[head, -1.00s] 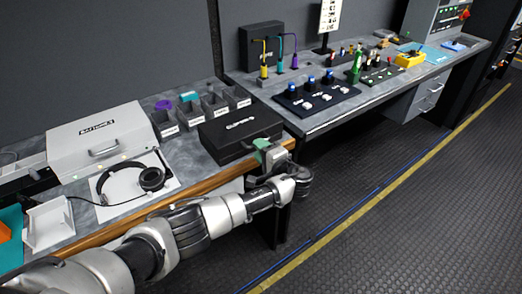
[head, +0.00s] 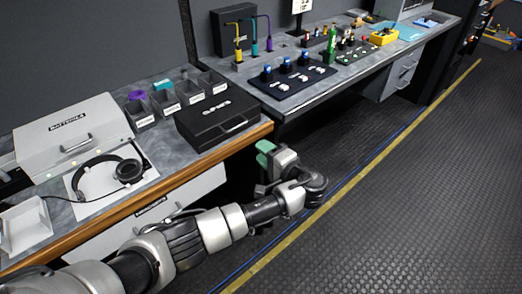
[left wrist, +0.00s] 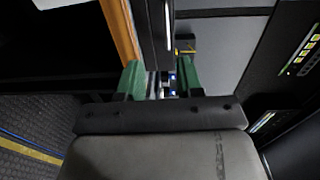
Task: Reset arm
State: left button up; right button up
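My left arm reaches in from the left in the head view. Its gripper (head: 265,153) has green fingertips and is in front of the wooden desk edge (head: 225,147), just to the right of the black case. In the left wrist view the two green fingers (left wrist: 160,80) stand apart with a gap between them, and I see nothing held. My right arm and gripper are not in view.
The far desk (head: 330,85) carries control panels. The rubber floor (head: 420,190) to the right is clear.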

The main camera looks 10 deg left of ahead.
pick_arm(q)
jog(key=s+a+f+m+g+h, duration=0.1)
jog(key=s+a+f+g+h, duration=0.3)
jog(key=f, duration=0.7)
jog(key=s+f+h, duration=0.1)
jog(key=s+f, duration=0.4)
jog(key=f, duration=0.6)
jog(key=s+a+f+m+g+h, duration=0.1)
jog(key=s+a+f+g+h, duration=0.3)
jog(key=f, duration=0.8)
jog(key=s+f+n+h, duration=0.1)
jog(key=s+f, duration=0.5)
jog(key=s, duration=0.2)
jog(key=s+f+n+h, duration=0.1)
jog(key=s+f+h, duration=0.1)
jog(key=s+f, duration=0.45)
jog(key=s+a+f+n+g+h, duration=0.1)
jog(key=s+a+f+n, duration=0.1)
jog(key=s, duration=1)
jog(key=s+a+f+n, duration=0.2)
jog(key=s+a+n, duration=0.1)
jog(key=s, duration=0.9)
jog(key=shift+a+f+g+h, duration=0.3)
jog(key=shift+f+g+h, duration=0.1)
